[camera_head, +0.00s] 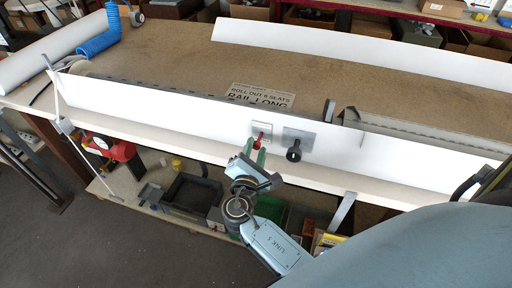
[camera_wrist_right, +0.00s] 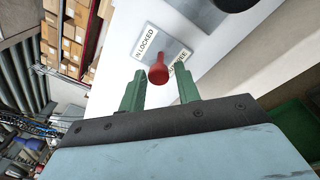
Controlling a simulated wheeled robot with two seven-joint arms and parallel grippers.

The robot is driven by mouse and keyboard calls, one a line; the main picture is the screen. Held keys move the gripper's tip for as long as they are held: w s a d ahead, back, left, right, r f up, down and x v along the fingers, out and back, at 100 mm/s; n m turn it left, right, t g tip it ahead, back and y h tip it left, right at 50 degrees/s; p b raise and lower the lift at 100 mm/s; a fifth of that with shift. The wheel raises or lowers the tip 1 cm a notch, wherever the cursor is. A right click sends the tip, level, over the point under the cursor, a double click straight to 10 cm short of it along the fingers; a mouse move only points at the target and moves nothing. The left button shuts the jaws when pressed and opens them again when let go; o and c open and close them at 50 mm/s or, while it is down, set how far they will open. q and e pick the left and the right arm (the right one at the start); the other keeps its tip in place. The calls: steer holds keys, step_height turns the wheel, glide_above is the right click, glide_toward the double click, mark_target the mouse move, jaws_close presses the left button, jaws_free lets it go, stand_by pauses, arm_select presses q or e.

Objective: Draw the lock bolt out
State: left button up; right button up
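The lock bolt shows as a red knob (camera_head: 259,138) on a small light plate (camera_head: 266,128) on the front of the long white profile (camera_head: 200,118). In the right wrist view the red knob (camera_wrist_right: 158,72) stands out from its plate (camera_wrist_right: 148,48), which has labels; one reads "LOCKED". My right gripper (camera_head: 255,148) is at the knob from below. In its wrist view the two green fingers (camera_wrist_right: 160,88) are apart, one each side of the knob, with gaps visible. The knob's head lies near the fingertips. My left gripper does not show.
A dark knob (camera_head: 293,154) on a grey plate (camera_head: 299,139) sits just right of the lock bolt. A printed sign (camera_head: 260,96) lies on the brown bench top (camera_head: 180,60). Another white profile (camera_head: 380,50) lies at the back. Bins stand on a shelf below the bench.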

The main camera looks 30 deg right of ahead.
steer(key=shift+o, duration=1)
steer(key=b+v, duration=0.1)
steer(key=v, duration=1.2)
steer(key=shift+s+a, duration=0.1)
steer(key=shift+a, duration=0.05)
